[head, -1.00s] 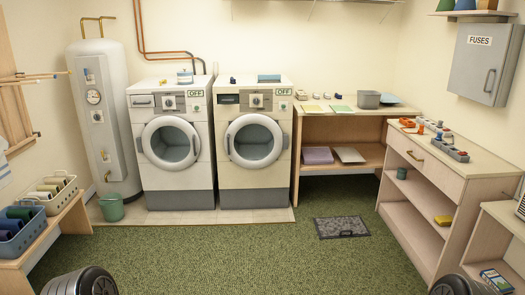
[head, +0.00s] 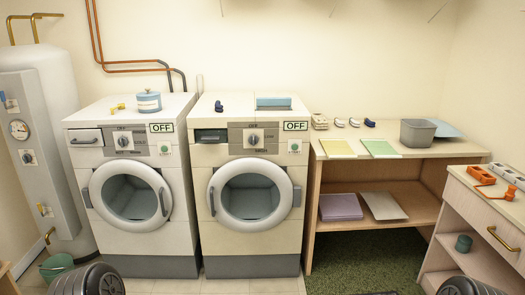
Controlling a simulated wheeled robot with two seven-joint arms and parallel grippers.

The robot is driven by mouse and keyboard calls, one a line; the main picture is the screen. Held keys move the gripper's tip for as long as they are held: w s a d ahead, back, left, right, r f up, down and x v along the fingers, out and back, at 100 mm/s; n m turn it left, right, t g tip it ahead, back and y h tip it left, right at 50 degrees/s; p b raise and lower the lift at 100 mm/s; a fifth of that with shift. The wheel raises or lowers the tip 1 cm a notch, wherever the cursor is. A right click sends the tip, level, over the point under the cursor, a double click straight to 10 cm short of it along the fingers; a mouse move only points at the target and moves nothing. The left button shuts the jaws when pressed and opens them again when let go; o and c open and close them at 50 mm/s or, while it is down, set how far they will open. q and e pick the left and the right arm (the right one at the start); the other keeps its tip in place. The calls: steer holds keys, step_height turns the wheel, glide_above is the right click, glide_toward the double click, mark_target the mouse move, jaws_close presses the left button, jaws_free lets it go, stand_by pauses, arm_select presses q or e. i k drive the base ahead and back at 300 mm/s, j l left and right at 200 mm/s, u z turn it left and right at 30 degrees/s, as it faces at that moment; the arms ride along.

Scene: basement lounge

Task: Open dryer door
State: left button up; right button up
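Two white front-loading machines stand side by side, both with round doors shut and signs reading OFF. The left machine (head: 140,240) has a pull drawer (head: 86,137) at its upper left; its door (head: 132,197) has a grip on the right rim. The right machine (head: 246,240) has a dark slot (head: 211,136) at its upper left; its door (head: 250,196) has a grip (head: 212,200) on the left rim. No label that I can read says which is the dryer. Neither gripper is in view; only dark rounded parts of mine show at the bottom corners.
A boiler tank (head: 42,140) and green bucket (head: 56,266) stand left of the machines. A wooden shelf unit (head: 390,148) adjoins them on the right, with a drawer cabinet (head: 478,215) nearer me. A dark mat (head: 378,293) lies on the green carpet.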

mark_target(290, 195)
steer(key=i+z, duration=0.15)
steer(key=i, duration=0.45)
steer(key=i+j+z, duration=0.15)
steer(key=i, duration=0.45)
steer(key=i+j+z, duration=0.15)
steer(key=i, duration=0.45)
steer(key=j, duration=0.1)
